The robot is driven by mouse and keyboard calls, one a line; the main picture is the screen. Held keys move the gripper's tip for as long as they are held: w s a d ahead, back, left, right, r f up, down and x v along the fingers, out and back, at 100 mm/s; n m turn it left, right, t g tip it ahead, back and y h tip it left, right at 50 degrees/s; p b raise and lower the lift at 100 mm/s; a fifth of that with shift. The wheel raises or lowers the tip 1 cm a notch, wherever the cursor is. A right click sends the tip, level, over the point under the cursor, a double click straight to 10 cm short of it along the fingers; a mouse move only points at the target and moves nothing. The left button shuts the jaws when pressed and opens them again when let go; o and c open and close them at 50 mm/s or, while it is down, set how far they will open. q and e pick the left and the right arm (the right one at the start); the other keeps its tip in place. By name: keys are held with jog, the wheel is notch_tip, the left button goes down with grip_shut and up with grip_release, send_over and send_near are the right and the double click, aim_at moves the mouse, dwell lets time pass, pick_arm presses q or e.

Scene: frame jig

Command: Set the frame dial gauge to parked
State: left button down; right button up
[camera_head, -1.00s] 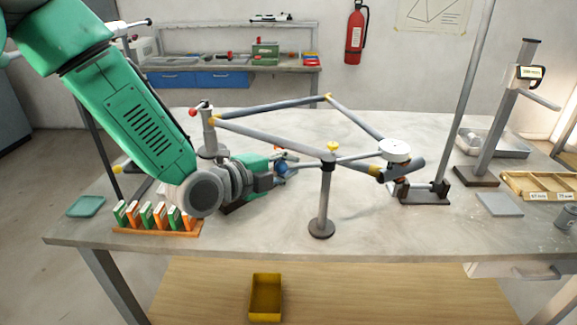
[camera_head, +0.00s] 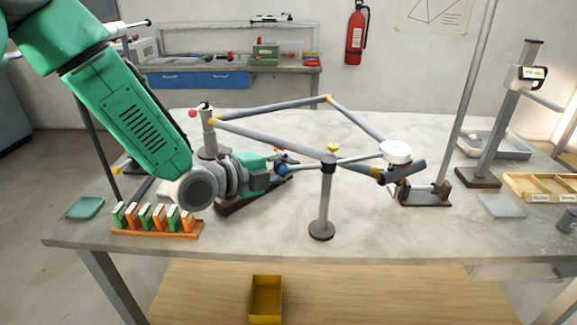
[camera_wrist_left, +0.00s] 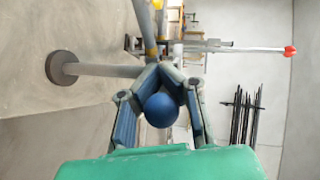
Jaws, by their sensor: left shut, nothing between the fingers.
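The tubular frame (camera_head: 270,141) stands on posts over the grey bench. A white round disc (camera_head: 396,151) sits at its right end, above a dark tube end; I cannot tell for certain whether this is the dial gauge. My left gripper (camera_head: 283,171) reaches in low behind the frame's front tube and is partly hidden. In the left wrist view, the fingers (camera_wrist_left: 160,70) meet at their tips with nothing gripped. A blue ball (camera_wrist_left: 160,110) shows between the finger links, and it also shows in the head view (camera_head: 281,169). My right gripper is out of view.
The front post (camera_head: 324,205) stands close to my left gripper. A rack of green and orange blocks (camera_head: 157,217) lies below my left forearm. A height stand with a display (camera_head: 532,74) and a wooden tray (camera_head: 541,186) are at right. The bench front is mostly clear.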

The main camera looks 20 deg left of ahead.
pick_arm(q)
jog(key=shift+s+d+f+m+g+h, duration=0.1)
jog(key=shift+d+m+g+h, duration=0.2)
jog(key=shift+m+g+h, duration=0.15)
jog(key=shift+a, duration=0.15)
dwell(0.9)
jog(key=c, duration=1.6)
grip_release()
jog(key=shift+r, duration=0.25)
jog(key=v, duration=1.1)
jog(key=shift+s+a, duration=0.2)
jog(key=shift+s, duration=0.15)
